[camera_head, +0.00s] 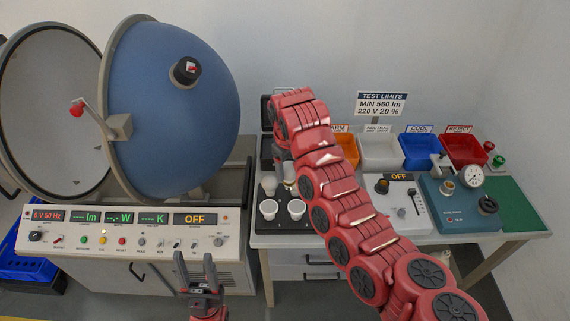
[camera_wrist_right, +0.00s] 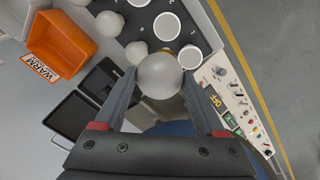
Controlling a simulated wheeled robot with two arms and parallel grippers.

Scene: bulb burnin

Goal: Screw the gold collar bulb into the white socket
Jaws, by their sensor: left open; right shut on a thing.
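In the right wrist view my right gripper (camera_wrist_right: 158,85) is shut on a frosted round bulb (camera_wrist_right: 158,78). A thin yellowish-gold edge shows behind the bulb's globe; the rest of its collar is hidden. The held bulb is over or beside the black bulb tray (camera_wrist_right: 205,30); I cannot tell if it touches it. In the head view my right gripper (camera_head: 282,155) is at the tray's back, partly hidden by my red arm. My left gripper (camera_head: 202,287) is open and empty in front of the console. I cannot tell which fitting is the white socket.
White round-topped pieces (camera_head: 268,208) stand on the tray. The blue sphere (camera_head: 175,105) stands open at left above the console (camera_head: 130,245), which reads OFF. Orange (camera_head: 345,150), white, blue and red bins line the table's back. A blue tester (camera_head: 462,210) stands right.

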